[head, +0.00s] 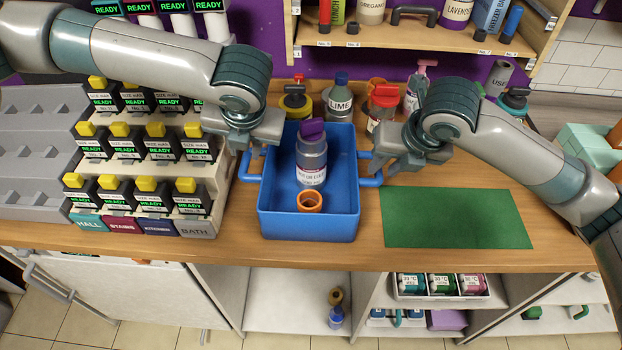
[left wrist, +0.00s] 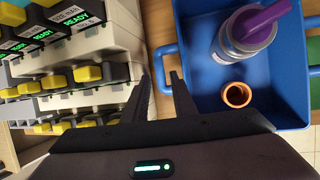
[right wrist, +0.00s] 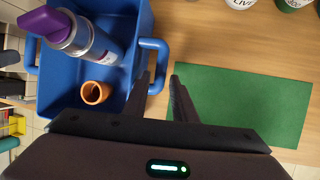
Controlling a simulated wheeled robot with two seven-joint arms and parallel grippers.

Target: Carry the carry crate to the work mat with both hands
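The blue carry crate (head: 308,225) stands on the wooden counter and holds a grey bottle with a purple cap (head: 311,160) and a small orange cup (head: 309,202). The green work mat (head: 455,218) lies flat to the right of the crate, apart from it. My left gripper (head: 246,162) is open at the crate's left handle (left wrist: 158,68), which shows near its fingertips in the left wrist view (left wrist: 163,78). My right gripper (head: 380,168) is open at the right handle (right wrist: 163,62), which shows near its fingertips (right wrist: 160,80). I cannot tell whether either touches its handle.
A tiered rack of black units with yellow tops (head: 140,150) stands close to the crate's left. Several bottles, one labelled LIME (head: 340,100), stand behind the crate. A shelf (head: 400,40) holds more containers at the back. The counter's front edge runs just below crate and mat.

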